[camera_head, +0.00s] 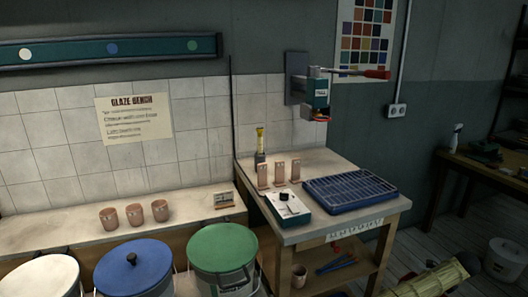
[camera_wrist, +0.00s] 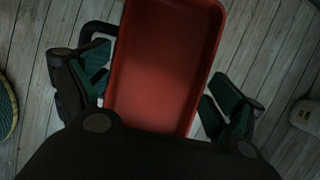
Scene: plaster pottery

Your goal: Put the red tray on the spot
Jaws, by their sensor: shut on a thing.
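The red tray (camera_wrist: 165,60) is seen in the wrist view, a rectangular tray with a raised rim and a dark loop handle (camera_wrist: 92,32) at its left side. My gripper (camera_wrist: 153,92) is shut on the red tray, with green-padded fingers at its left and right sides. Plank floor shows beneath the tray. The tray's near end is hidden by the gripper body. No marked spot for the tray can be made out.
The wooden bench (camera_head: 328,159) holds a blue slatted rack (camera_head: 350,190), a white-topped device (camera_head: 288,206) and several upright clay tiles. The lower counter (camera_head: 55,229) holds clay cups; lidded buckets stand before it. Floor shows at right.

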